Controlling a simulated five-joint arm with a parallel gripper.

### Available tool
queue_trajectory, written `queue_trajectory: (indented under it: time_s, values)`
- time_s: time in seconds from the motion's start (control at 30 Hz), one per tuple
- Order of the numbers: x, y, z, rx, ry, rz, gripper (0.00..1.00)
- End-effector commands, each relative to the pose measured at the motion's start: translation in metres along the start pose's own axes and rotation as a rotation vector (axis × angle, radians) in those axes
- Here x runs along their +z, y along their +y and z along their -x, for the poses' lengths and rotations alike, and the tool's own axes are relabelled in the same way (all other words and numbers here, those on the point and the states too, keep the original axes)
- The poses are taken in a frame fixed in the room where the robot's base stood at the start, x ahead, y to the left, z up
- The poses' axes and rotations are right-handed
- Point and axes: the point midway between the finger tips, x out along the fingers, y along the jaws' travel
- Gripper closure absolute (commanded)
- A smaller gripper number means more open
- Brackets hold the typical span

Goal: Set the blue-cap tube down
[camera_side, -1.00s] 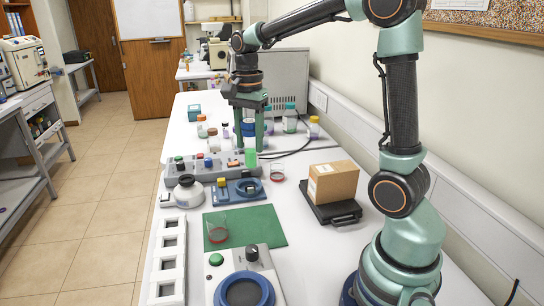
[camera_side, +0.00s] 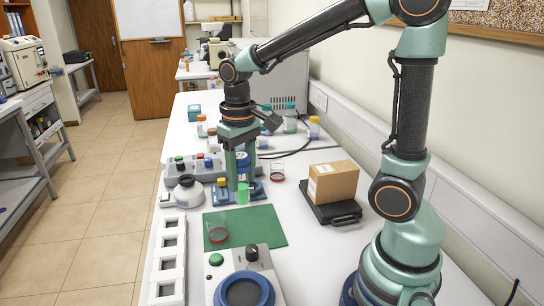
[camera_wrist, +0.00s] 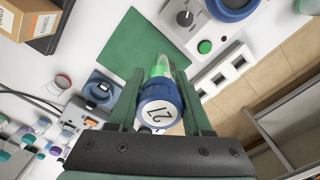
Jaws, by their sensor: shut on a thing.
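The blue-cap tube is held upright in my gripper (camera_side: 240,168). In the side view its green liquid (camera_side: 242,194) shows below the fingers and its blue cap (camera_side: 243,162) between them. The wrist view shows the round blue cap (camera_wrist: 158,108) with a white numbered top between my fingers, with green liquid (camera_wrist: 158,68) beyond it. In the side view the tube's lower end appears just beyond the far edge of the green mat (camera_side: 262,222), in front of a blue device with a ring (camera_side: 256,188). I cannot tell whether it touches anything.
A white rack with square openings (camera_side: 169,260) lies left. A knobbed device with a blue ring (camera_side: 245,290) stands in front. A cardboard box (camera_side: 333,182) is right. The mat's right part is clear.

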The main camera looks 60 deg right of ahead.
Motion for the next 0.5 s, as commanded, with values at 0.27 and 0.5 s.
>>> queue_trajectory:
  time_s: [0.27, 0.5]
  values:
    - [0.0076, -0.0073, -0.0071, 0.0, 0.001, 0.154, 1.0]
    - [0.0072, -0.0055, -0.0064, 0.0, 0.001, 0.156, 1.0]
